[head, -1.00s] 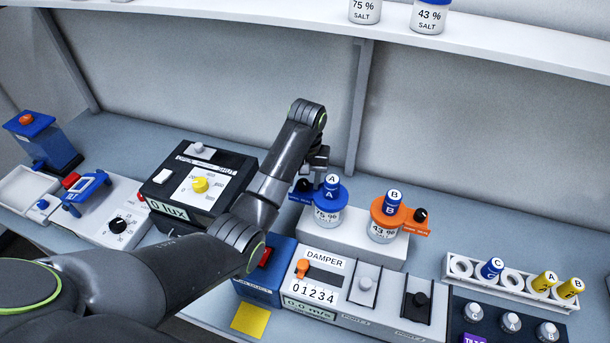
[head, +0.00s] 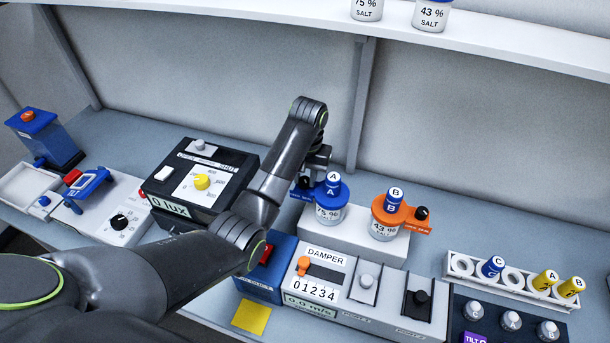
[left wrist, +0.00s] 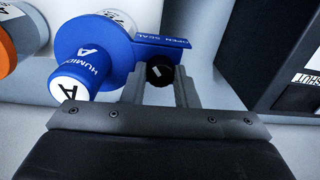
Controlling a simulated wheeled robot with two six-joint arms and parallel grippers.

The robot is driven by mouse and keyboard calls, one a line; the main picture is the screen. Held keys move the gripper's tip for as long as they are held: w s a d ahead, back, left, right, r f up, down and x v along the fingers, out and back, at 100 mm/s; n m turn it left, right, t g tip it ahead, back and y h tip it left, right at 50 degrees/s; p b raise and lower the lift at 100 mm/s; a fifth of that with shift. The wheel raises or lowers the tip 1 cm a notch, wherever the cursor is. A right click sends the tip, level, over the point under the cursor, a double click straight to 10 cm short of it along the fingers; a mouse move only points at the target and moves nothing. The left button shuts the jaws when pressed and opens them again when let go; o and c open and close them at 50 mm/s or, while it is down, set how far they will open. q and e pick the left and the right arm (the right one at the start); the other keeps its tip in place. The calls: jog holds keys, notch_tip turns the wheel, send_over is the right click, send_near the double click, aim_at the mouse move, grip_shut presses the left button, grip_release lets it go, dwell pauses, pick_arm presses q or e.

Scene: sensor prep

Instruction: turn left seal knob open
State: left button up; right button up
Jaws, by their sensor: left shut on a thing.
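The left seal knob is a small black knob with a white mark, seen in the left wrist view (left wrist: 159,73) on the side tab of a blue cap (left wrist: 95,45). The tab reads "OPEN SEAL". In the head view, this blue cap (head: 329,199) sits on a salt jar (head: 328,216) and holds a blue humidity probe marked A (head: 333,180). My left gripper (left wrist: 160,85) is shut on the knob, one finger on each side. In the head view my left gripper (head: 311,178) is partly hidden by its own arm. My right gripper is not in view.
An orange cap (head: 401,212) with probe B and its own black knob (head: 422,213) stands to the right on the same white block (head: 370,250). The black lux box (head: 182,172) is left of my forearm; the damper panel (head: 325,260) lies in front.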

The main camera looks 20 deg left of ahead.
pick_arm(q)
jog(key=m, duration=1.1)
jog(key=shift+m, duration=0.4)
jog(key=m, duration=0.4)
jog(key=shift+a+r+m, duration=0.1)
jog(key=shift+m, duration=0.2)
jog(key=shift+t, duration=0.3)
jog(key=o, duration=1)
